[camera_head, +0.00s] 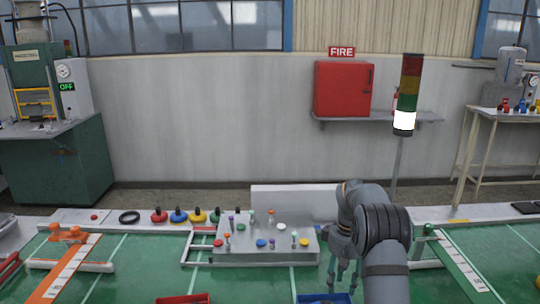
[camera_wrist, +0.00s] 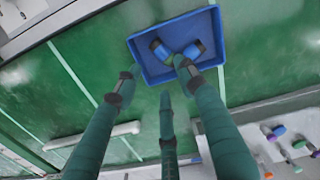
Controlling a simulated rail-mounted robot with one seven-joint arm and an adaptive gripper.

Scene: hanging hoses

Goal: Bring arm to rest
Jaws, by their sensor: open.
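My gripper (camera_head: 343,268) hangs at the right of the middle in the head view, with its fingers pointing down over the green bench. In the wrist view my gripper (camera_wrist: 158,95) shows three dark green fingers spread apart, with nothing between them. A blue tray (camera_wrist: 207,22) lies beyond the fingertips, holding a few blue and dark cylindrical pieces (camera_wrist: 193,50). One fingertip overlaps the tray's near edge in the picture; I cannot tell whether it touches. The blue tray (camera_head: 325,298) also shows at the bottom edge of the head view, below the gripper.
A grey board (camera_head: 265,248) with coloured knobs and pegs stands left of my arm. A red tray (camera_head: 183,299) sits at the bottom edge. A signal-light pole (camera_head: 398,165) stands behind.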

